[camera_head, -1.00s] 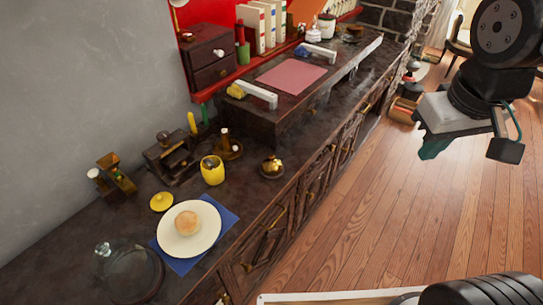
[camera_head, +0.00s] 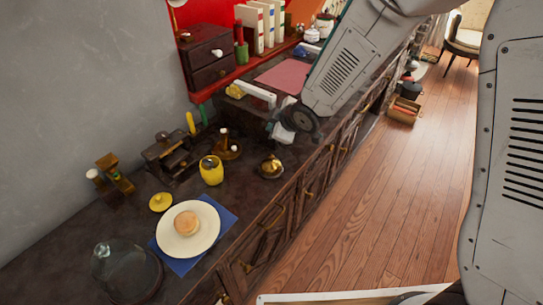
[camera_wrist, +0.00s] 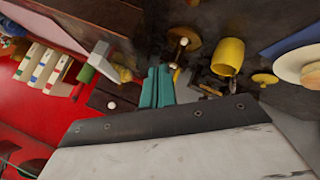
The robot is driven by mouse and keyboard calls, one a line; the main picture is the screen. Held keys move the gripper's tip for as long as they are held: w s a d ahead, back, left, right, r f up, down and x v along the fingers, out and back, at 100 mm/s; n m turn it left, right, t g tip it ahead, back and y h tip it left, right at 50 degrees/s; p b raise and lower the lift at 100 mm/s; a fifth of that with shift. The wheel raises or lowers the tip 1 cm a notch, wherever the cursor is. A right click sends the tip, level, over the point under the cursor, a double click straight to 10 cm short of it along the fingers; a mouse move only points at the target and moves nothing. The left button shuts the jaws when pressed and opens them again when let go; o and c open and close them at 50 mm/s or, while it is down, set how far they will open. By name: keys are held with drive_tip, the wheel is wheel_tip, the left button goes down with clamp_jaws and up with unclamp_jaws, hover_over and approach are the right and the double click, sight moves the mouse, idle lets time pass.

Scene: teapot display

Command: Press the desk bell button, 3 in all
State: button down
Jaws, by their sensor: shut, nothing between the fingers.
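The desk bell (camera_head: 271,167) is a small golden dome on a dark round base, standing upright near the counter's front edge in the head view. My gripper shows in the wrist view (camera_wrist: 158,85) as two teal fingers closed together, holding nothing. In the head view my arm reaches over the counter, and the gripper end is above and behind the bell, apart from it. The fingers are mostly hidden behind the wrist there. In the wrist view I cannot clearly make out the bell; a small brownish thing is cut off at the top edge.
A yellow pot (camera_head: 211,170) stands left of the bell. A brass candle holder (camera_head: 228,148) stands behind it. A white plate (camera_head: 203,240) with a bun lies on a blue napkin at the front left. A raised dark shelf with a white handle (camera_head: 258,93) stands behind. Bare counter lies around the bell.

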drive_tip(key=shift+f, duration=0.1)
drive_tip(key=shift+f, duration=4.25)
drive_tip(key=shift+f, duration=0.1)
drive_tip(key=shift+f, duration=0.35)
drive_tip(key=shift+f, duration=0.6)
drive_tip(key=shift+r, duration=1.05)
drive_tip(key=shift+r, duration=2.5)
